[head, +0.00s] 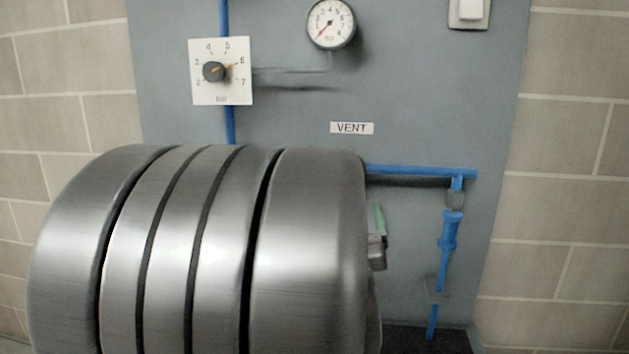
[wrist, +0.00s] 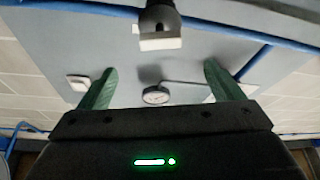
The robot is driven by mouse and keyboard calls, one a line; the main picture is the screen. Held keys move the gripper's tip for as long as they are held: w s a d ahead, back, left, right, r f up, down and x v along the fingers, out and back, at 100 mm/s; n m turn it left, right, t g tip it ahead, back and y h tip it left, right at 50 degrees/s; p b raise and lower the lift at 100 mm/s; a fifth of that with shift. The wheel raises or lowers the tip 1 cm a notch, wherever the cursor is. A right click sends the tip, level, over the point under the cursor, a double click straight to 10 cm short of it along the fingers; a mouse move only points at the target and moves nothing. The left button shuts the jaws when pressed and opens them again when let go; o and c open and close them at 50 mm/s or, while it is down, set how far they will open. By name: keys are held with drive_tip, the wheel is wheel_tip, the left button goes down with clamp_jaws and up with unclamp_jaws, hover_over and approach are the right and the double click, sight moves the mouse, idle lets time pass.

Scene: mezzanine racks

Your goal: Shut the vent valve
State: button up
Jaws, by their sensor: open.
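The white VENT label (head: 351,128) is on the grey panel, above a blue pipe (head: 420,172) that runs behind my arm. In the wrist view a dark stem (wrist: 158,17) with a pale grey end block stands by the blue pipe, at top middle; it appears to be the vent valve's handle, and its turn position is unclear. My arm hides this spot in the head view. My gripper (wrist: 160,68) is open and empty, its green fingers wide apart, with the handle beyond and between them. One green fingertip (head: 379,219) shows beside my arm in the head view.
A round gauge (head: 331,23), a square dial plate (head: 222,90) with a black knob and a white switch (head: 469,12) are on the panel. A blue fitting (head: 450,230) and thin pipe hang down at right. Brick wall (head: 560,150) flanks the panel.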

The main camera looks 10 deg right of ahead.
drive_tip(key=x, duration=1.3)
drive_tip(key=shift+w+r+p, duration=0.1)
drive_tip(key=shift+w+p, duration=0.1)
drive_tip(key=shift+p, duration=0.1)
drive_tip(key=shift+c, duration=0.5)
drive_tip(key=c, duration=0.9)
drive_tip(key=m+h+b, duration=0.1)
drive_tip(key=m+b, duration=0.1)
drive_tip(key=b, duration=0.1)
drive_tip(key=shift+m+h+b, duration=0.7)
drive_tip(key=shift+m, duration=0.8)
drive_tip(key=o, duration=1)
